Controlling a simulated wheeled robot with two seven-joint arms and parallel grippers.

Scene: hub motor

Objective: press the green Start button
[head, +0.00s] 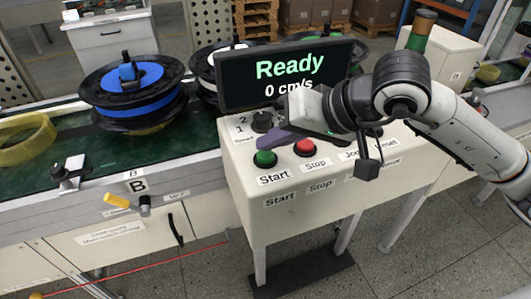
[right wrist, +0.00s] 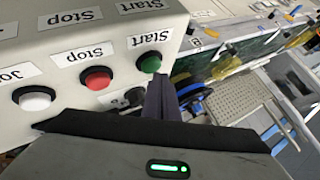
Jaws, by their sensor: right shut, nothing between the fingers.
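The green Start button (head: 265,158) is at the left of the top of a white control box (head: 290,215), next to the red Stop button (head: 306,147). In the right wrist view the green button (right wrist: 150,62) lies just past the fingertips. My right gripper (head: 262,140) is shut and empty, reaching in from the right behind the buttons. Its purple-grey fingers (right wrist: 158,84) end close beside the green button; I cannot tell whether they touch it. My left gripper is not in view.
A display (head: 285,77) reading "Ready, 0 cm/s" stands behind the buttons. A selector knob (head: 262,121) is close behind my fingers. A white button (right wrist: 34,98) lies beyond Stop. A conveyor (head: 60,160) with blue and black spools (head: 130,85) is at the left.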

